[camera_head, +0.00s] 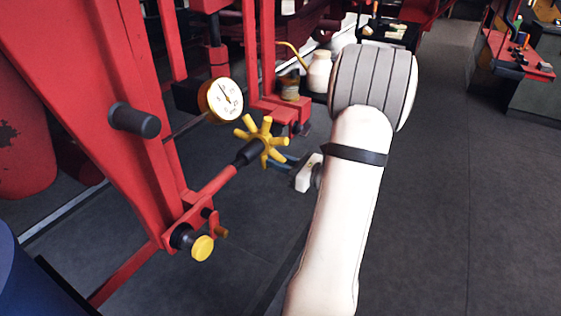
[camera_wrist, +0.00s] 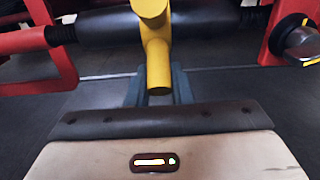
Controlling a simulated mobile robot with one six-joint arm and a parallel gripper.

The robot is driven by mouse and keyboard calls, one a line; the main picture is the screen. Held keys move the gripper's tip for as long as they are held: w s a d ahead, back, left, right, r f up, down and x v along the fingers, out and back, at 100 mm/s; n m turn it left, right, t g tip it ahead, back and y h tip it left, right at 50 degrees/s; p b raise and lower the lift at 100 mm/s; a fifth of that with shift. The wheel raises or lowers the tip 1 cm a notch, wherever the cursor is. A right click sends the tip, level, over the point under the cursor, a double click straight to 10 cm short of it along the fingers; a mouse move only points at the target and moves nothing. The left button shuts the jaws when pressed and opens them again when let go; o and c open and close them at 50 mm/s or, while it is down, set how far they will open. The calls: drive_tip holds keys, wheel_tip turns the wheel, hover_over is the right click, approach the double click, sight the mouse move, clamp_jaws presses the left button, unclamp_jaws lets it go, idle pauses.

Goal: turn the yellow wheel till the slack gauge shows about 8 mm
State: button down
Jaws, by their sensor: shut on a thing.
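The yellow wheel (camera_head: 264,140) has several stubby spokes and sits on a black hub at the end of a red rod, left of my arm. My gripper (camera_head: 278,162) reaches it from the right and is shut on one lower spoke. In the wrist view that yellow spoke (camera_wrist: 158,65) stands between the blue-grey fingers of my gripper (camera_wrist: 160,90). The slack gauge (camera_head: 222,100) is a round white dial with a brass rim, just above and left of the wheel. Its dark needle points up and slightly left; the numbers are too small to read.
A red frame (camera_head: 95,80) with a black peg (camera_head: 134,120) fills the left. A yellow knob (camera_head: 202,248) sticks out below the wheel. A white bottle (camera_head: 319,72) stands behind. The dark floor (camera_head: 440,220) on the right is clear. A red workbench (camera_head: 520,60) stands far right.

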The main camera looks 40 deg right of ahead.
drive_tip(key=shift+w+a+f, duration=0.2)
drive_tip(key=shift+w+f, duration=0.05)
drive_tip(key=shift+f, duration=0.25)
drive_tip(key=shift+w+f, duration=0.15)
drive_tip(key=c, duration=1.2)
unclamp_jaws()
drive_tip(key=shift+c, duration=0.2)
drive_tip(key=v, duration=0.6)
wheel_tip(320, 180, up, 7)
drive_tip(key=s+p, duration=0.2)
drive_tip(key=p, duration=0.1)
drive_tip(key=shift+d+b+x, duration=0.2)
drive_tip(key=shift+b+x, duration=0.2)
drive_tip(key=shift+x, duration=1.05)
drive_tip(key=shift+d+b+x, duration=0.15)
drive_tip(key=shift+b+x, duration=0.25)
drive_tip(key=shift+x, duration=1.05)
